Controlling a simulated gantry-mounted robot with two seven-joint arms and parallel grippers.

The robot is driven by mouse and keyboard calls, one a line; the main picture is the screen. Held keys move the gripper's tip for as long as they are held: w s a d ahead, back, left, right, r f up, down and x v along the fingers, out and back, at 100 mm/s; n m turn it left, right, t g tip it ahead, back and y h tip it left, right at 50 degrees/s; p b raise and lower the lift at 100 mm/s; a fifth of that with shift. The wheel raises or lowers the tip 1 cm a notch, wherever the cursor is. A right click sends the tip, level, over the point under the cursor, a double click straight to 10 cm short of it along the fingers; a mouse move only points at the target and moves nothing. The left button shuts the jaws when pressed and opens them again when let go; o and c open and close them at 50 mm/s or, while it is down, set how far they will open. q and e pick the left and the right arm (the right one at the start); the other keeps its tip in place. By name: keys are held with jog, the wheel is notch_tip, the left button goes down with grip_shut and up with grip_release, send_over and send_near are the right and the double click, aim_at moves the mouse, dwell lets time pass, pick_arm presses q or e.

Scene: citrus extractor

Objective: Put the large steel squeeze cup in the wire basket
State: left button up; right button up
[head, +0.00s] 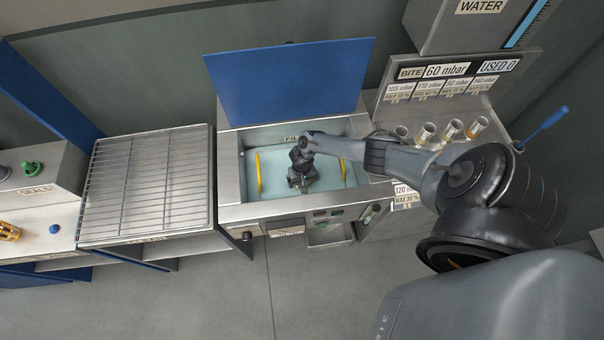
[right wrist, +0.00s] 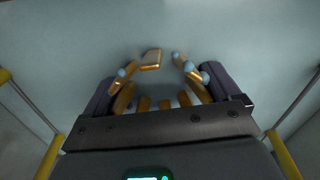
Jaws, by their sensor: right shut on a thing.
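My right gripper (head: 303,183) is over the open basin, between the two yellow handles of the wire basket (head: 258,174). In the right wrist view the gripper (right wrist: 155,88) is shut on a squeeze cup (right wrist: 151,60), whose golden-brown tines with pale tips show between and beyond the dark fingers. Its lower body is hidden behind the gripper. The basket's yellow handles (right wrist: 286,157) and thin wires stand on both sides of it. The pale basin floor lies beyond. I cannot tell whether the cup touches the basket floor. My left gripper is not in view.
The blue lid (head: 290,80) stands open behind the basin (head: 230,213). A wire rack (head: 148,185) is to its left. Several cups (head: 451,129) stand on the counter at right, below pressure labels (head: 447,72). A blue-handled tool (head: 545,127) is at far right.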

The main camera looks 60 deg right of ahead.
jog(key=shift+w+f+b, duration=0.1)
jog(key=shift+f+b, duration=0.35)
jog(key=shift+f, duration=0.15)
jog(key=o, duration=1.3)
jog(key=shift+c, duration=0.2)
notch_tip(320, 180, up, 11)
jog(key=p, duration=0.5)
